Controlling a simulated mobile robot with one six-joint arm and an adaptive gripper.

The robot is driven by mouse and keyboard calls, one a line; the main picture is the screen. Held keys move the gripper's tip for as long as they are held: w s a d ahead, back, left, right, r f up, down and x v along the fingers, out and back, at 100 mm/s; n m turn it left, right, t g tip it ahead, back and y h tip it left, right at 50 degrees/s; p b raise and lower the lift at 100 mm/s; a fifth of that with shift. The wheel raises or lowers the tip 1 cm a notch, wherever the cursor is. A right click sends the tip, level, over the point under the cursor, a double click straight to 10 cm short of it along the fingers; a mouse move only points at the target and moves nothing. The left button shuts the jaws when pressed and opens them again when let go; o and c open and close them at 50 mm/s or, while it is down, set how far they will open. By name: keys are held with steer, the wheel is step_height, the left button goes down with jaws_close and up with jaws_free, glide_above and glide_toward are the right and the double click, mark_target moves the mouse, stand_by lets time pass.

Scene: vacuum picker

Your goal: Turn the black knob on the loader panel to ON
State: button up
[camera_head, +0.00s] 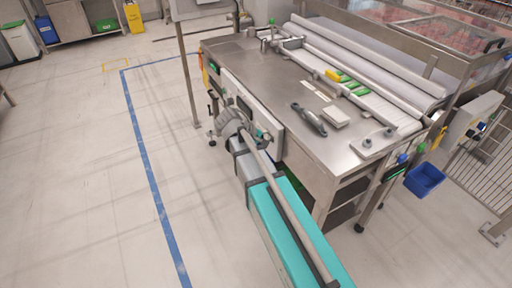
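A pale panel (270,121) is mounted on the near left side of the steel table; I take it to be the loader panel. My arm reaches up from the bottom of the view to it. My gripper (258,133) is at the end of the arm, in front of this panel, small and partly hidden by my wrist. I cannot tell whether its fingers are open or shut, or whether they touch the panel. I cannot make out the black knob or its setting; my wrist covers part of the panel.
The steel table (240,60) carries a dark hand tool (310,119), a pale block (335,117) and a long roller (365,55). A blue bin (425,179) hangs at the right, near a grey control box (472,117). The floor at the left is clear, with a blue line (146,165).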

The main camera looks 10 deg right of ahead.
steer(key=w+a+f+n+t+h+b, duration=0.4)
steer(key=w+a+f+n+h+b, duration=0.2)
steer(key=b, duration=1.6)
steer(key=w+a+f+h, duration=0.2)
steer(key=w+a+f, duration=0.2)
steer(key=w+a, duration=0.2)
steer(key=shift+a+f+t+b, duration=0.3)
steer(key=shift+a+f+b, duration=0.1)
steer(key=shift+a, duration=0.3)
steer(key=shift+d, duration=0.1)
steer(key=x, duration=1.3)
steer(key=shift+d+r, duration=0.1)
steer(key=shift+d, duration=0.25)
steer(key=c, duration=1.2)
steer(key=shift+o, duration=0.2)
